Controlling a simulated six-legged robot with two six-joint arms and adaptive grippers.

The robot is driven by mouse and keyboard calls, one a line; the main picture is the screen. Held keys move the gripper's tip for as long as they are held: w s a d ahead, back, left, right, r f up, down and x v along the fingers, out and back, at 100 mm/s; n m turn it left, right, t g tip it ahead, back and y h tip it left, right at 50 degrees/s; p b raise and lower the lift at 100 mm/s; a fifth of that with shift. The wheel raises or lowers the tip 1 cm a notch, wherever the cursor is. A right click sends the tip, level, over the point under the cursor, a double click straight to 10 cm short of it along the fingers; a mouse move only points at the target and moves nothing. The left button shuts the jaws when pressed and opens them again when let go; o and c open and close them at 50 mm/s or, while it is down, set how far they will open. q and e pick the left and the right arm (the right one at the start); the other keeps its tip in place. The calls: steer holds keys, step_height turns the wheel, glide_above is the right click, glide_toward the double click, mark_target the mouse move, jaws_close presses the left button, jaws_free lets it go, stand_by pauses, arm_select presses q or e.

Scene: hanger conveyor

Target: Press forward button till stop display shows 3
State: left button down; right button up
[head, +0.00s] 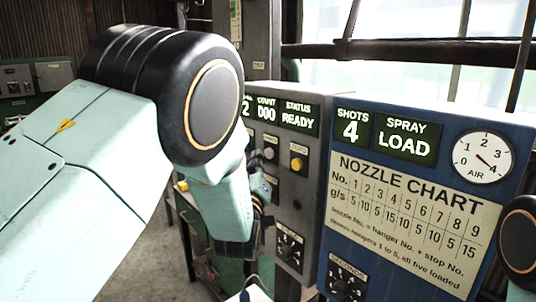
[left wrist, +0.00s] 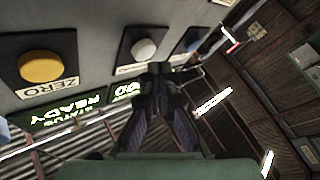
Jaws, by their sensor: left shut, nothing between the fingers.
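The grey control panel (head: 313,180) carries a display (head: 247,107) whose visible digit is 2; my arm hides the rest of it and its label. Beside it are a COUNT display (head: 266,110) with zeros and a STATUS display (head: 299,120) reading READY. My left gripper (head: 262,190) is in front of the panel's left part; in the left wrist view its fingers (left wrist: 157,75) are shut and empty, just below a white button (left wrist: 144,49). Contact cannot be told. A blue plate (left wrist: 193,40) is partly hidden beside it. No label reading forward is legible. My right gripper is out of view.
The yellow ZERO button (left wrist: 40,67) is on the same panel; it shows in the head view (head: 297,164). A dial (head: 290,246) sits lower down. The blue panel (head: 345,190) to the right shows SHOTS 4, SPRAY LOAD, a nozzle chart (head: 405,215) and an air gauge (head: 482,158).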

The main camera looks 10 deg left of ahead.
arm_select(q)
steer(key=shift+a, duration=0.15)
stand_by(0.3)
steer(key=shift+w+d+f, duration=0.1)
steer(key=shift+w+d, duration=0.1)
steer(key=shift+w, duration=0.15)
steer(key=shift+d, duration=0.1)
steer(key=shift+w, duration=0.1)
stand_by(0.4)
